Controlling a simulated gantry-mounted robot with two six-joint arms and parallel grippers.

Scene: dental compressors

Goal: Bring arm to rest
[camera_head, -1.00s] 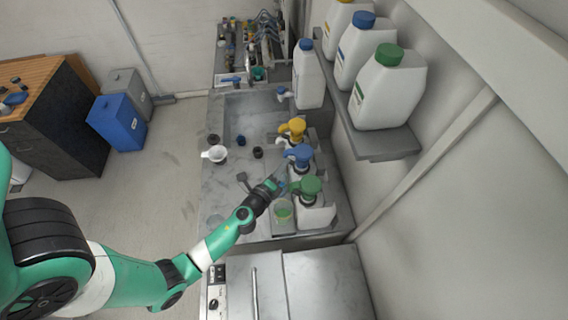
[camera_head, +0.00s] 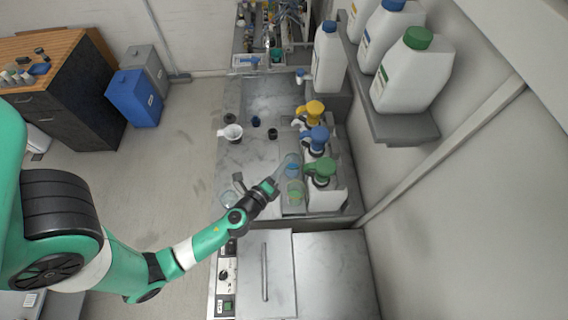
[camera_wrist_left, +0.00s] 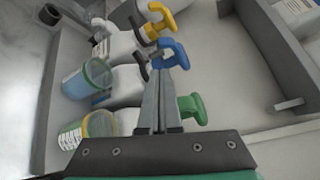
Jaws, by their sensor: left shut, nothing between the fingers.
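My left arm comes in from the left, and its left gripper (camera_head: 289,161) is over the metal counter (camera_head: 252,158), left of the pump bottles. In the left wrist view the gripper (camera_wrist_left: 166,74) is shut and empty, its fingers pressed together. Pumps with yellow (camera_head: 312,110), blue (camera_head: 318,137) and green (camera_head: 320,170) heads stand in a row at the counter's right side. A clear cup with green contents (camera_head: 295,192) stands by the green pump. A cup with blue contents (camera_wrist_left: 86,78) is beside the bottles, partly hidden behind my gripper in the head view. My right gripper is out of view.
A shelf (camera_head: 402,127) at the right holds large white jugs (camera_head: 413,80). Blue bin (camera_head: 135,97) and open floor are left.

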